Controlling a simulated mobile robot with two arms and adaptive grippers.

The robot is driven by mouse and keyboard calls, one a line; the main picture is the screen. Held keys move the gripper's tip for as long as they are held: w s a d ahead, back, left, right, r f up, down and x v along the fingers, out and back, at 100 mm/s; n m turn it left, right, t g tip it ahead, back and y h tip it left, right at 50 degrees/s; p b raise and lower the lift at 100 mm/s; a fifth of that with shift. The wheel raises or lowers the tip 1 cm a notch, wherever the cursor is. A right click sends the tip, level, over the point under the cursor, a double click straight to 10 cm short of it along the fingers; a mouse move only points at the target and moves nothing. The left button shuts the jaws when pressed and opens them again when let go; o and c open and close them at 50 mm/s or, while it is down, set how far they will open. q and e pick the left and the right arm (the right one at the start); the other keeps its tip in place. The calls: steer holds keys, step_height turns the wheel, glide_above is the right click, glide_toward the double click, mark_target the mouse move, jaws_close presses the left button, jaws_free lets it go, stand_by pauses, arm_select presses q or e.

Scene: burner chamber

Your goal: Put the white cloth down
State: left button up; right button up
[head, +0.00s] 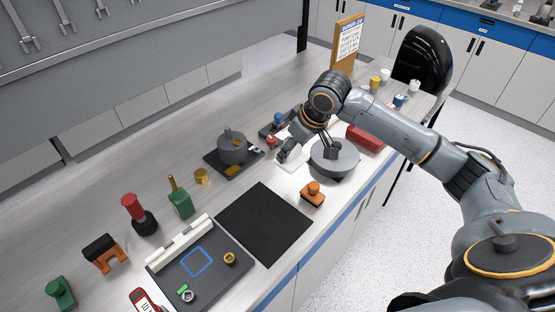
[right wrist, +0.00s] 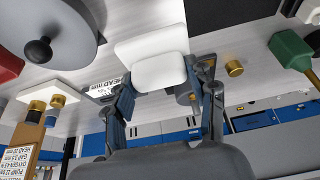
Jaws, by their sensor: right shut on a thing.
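The white cloth (right wrist: 158,72) is between the two fingers of my right gripper (right wrist: 167,85) in the right wrist view. It looks like a folded pad, with another white part (right wrist: 150,45) just beyond it. In the head view the cloth (head: 294,160) shows as a small white patch beneath my right gripper (head: 308,151), low over the bench and left of the round grey lidded pan (head: 334,160). I cannot tell whether the cloth touches the bench. My left gripper is not in view.
A black mat (head: 264,222) lies bare in front, with an orange-handled block (head: 313,192) beside it. A grey pot on a dark plate (head: 232,148) stands to the left. A red box (head: 366,138) is behind the pan.

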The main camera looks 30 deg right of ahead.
steer(key=w+f, duration=0.1)
steer(key=w+a+f, duration=0.1)
steer(key=w+f, duration=0.1)
steer(key=w+f+p, duration=0.1)
steer(key=f, duration=0.1)
steer(key=shift+w+a+f, duration=0.2)
steer(key=shift+a, duration=0.05)
steer(key=x, duration=0.1)
steer(key=p+x, duration=0.1)
steer(key=x, duration=0.1)
steer(key=shift+s+d+f, duration=0.1)
steer(key=shift+s, duration=0.25)
steer(key=shift+f, duration=0.35)
steer(key=shift+f, duration=0.1)
steer(key=o, duration=1)
steer(key=shift+s+d+r, duration=0.1)
steer(key=shift+r, duration=0.35)
steer(key=b+v, duration=0.1)
steer(key=v, duration=1)
steer(key=shift+s+r, duration=0.1)
steer(key=shift+r, duration=0.05)
